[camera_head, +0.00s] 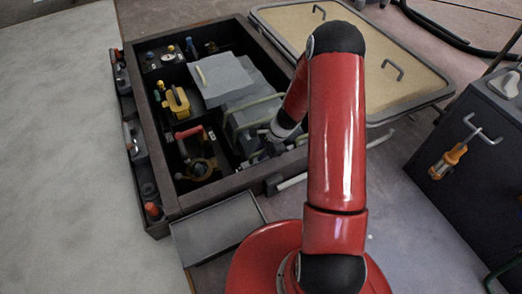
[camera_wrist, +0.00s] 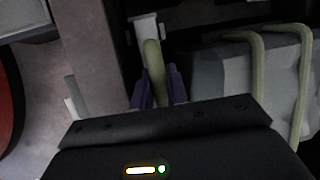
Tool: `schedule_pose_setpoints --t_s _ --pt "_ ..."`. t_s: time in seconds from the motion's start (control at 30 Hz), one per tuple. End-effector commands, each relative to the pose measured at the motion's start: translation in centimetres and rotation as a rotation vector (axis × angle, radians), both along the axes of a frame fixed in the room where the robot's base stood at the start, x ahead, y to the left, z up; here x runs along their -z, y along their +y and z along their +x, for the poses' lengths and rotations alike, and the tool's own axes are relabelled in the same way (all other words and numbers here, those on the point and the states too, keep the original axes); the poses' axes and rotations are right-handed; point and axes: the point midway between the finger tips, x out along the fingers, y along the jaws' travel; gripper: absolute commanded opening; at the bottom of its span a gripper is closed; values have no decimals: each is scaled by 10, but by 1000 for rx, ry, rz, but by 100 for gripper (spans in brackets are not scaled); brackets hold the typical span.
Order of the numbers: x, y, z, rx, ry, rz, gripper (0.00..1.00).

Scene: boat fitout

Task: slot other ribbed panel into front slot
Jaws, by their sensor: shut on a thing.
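My gripper (camera_wrist: 156,76) has its two purple fingers shut on a pale green bar-like handle (camera_wrist: 152,52) in the wrist view. A light grey piece (camera_wrist: 145,28) shows just beyond that handle. I take it to be the ribbed panel's grip, but the panel's body is hidden and I cannot see its ribs or whether it sits in a slot. In the head view my gripper (camera_head: 263,150) is low at the near right corner of the dark compartment box (camera_head: 235,179), mostly hidden by my arm. The front slot cannot be made out.
Grey blocks with pale green handles (camera_head: 248,111) stand beside my gripper, also at right in the wrist view (camera_wrist: 225,72). A grey sheet (camera_head: 222,80), yellow tool (camera_head: 177,101) and red-handled tool (camera_head: 190,133) occupy the box. An empty tray (camera_head: 220,229) lies in front.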

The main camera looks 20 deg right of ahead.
Motion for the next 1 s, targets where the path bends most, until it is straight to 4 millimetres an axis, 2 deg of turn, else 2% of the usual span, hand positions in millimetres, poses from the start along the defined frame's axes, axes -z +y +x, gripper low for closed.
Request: schedule_pose_setpoints --t_s 0.33,0.37,0.5,0.57,0.83,1.0 --pt "12 0 0 1 0 -1 0" --pt "12 0 0 1 -1 -1 17" --pt "12 0 0 1 -1 -1 35" --pt "12 0 0 0 0 -1 41" --pt "9 -1 -1 1 1 0 41" --pt "-14 -11 -3 0 -2 -2 41"
